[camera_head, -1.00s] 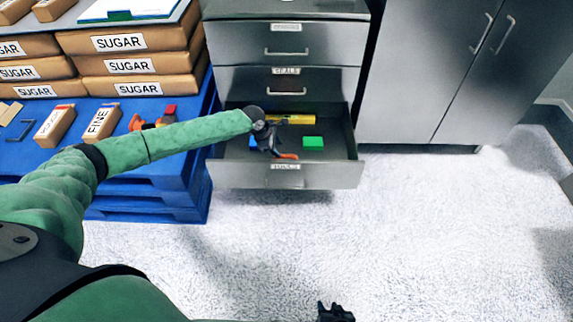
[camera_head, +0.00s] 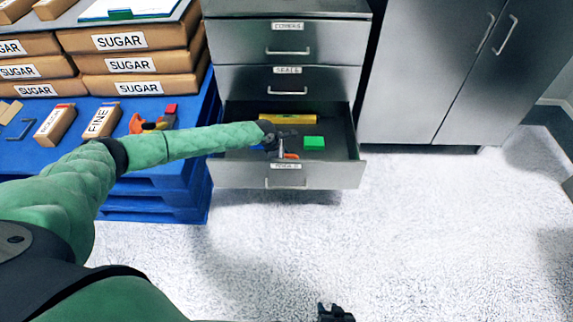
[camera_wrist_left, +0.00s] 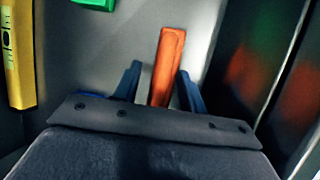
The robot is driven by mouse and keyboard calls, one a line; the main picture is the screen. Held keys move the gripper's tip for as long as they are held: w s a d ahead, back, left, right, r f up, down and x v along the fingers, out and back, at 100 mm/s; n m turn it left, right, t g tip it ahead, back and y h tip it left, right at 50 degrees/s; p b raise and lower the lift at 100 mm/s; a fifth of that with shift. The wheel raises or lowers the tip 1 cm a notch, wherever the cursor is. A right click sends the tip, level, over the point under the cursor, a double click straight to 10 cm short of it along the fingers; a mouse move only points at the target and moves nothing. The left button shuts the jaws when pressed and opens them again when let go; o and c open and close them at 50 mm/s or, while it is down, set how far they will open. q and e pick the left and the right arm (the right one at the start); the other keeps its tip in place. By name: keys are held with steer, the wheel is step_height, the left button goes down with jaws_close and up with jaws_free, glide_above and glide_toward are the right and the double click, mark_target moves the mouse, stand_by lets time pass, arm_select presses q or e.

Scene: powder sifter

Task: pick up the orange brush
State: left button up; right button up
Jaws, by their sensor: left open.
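The orange brush (camera_head: 291,156) lies in the open bottom drawer (camera_head: 345,172), partly hidden by my left gripper in the head view. In the left wrist view the orange brush (camera_wrist_left: 167,62) shows as a long orange piece. My left gripper (camera_head: 284,147) is low in the drawer. Its two dark fingers (camera_wrist_left: 157,82) are apart, one on each side of the brush, with gaps visible on both sides. My right gripper (camera_head: 335,313) shows only as a small dark shape at the bottom edge; its jaws cannot be made out.
A yellow spirit level (camera_head: 288,119) lies at the drawer's back and a green block (camera_head: 314,143) to the right. A blue item (camera_head: 257,147) is partly hidden by my arm. The blue pallet (camera_head: 190,165) stands left. The floor in front is clear.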

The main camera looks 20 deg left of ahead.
arm_select(q)
jaws_close()
